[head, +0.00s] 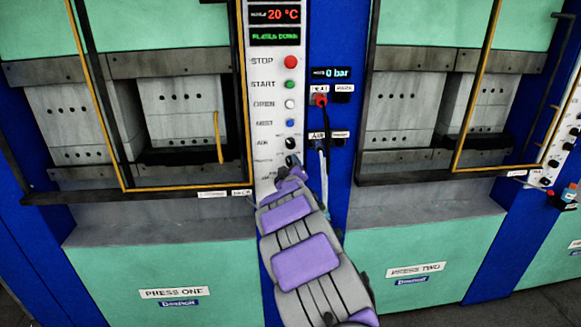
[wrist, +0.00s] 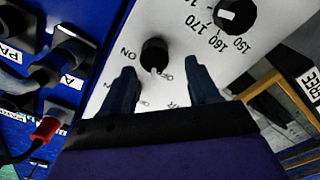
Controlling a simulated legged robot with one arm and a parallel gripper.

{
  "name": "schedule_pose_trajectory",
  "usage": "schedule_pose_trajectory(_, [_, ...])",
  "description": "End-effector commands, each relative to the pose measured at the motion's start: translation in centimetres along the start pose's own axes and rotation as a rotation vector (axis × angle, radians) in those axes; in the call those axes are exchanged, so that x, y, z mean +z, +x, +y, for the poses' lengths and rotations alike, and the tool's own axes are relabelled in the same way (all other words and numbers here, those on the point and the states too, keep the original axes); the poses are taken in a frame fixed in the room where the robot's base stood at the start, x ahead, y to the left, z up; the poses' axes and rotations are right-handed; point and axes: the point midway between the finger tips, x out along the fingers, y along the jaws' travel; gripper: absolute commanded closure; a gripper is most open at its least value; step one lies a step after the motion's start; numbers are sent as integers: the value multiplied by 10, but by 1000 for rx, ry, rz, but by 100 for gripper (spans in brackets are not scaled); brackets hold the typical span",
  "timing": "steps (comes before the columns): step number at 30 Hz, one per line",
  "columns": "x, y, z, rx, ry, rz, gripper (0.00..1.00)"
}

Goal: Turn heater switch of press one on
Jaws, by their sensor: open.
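The heater switch, a black rotary knob (wrist: 154,52) with a white pointer mark, sits on the white panel in the wrist view. Its printed labels ON and OFF appear upside down; the pointer is by the OFF label. My gripper (wrist: 158,68) is open, with one dark finger on each side of the knob and a visible gap to it; I cannot tell how deep the fingers reach. In the head view my gripper (head: 292,168) is at the lower part of press one's control panel (head: 264,130) and covers part of it.
A temperature dial (wrist: 236,14) is near the right finger. Cables and plugs (wrist: 50,128) are at the left of the wrist view. In the head view, a red plug (head: 320,100) and cables hang beside the panel. Press one's yellow-edged guard frame (head: 186,188) is to the left.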

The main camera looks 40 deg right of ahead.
Motion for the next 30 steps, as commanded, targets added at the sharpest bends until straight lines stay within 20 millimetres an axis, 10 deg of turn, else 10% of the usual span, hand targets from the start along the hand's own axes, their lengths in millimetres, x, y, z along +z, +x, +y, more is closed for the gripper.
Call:
schedule_pose_trajectory(20, [6,26,1,-2,4,-4,41])
schedule_pose_trajectory(30, [11,28,3,-4,8,-6,73])
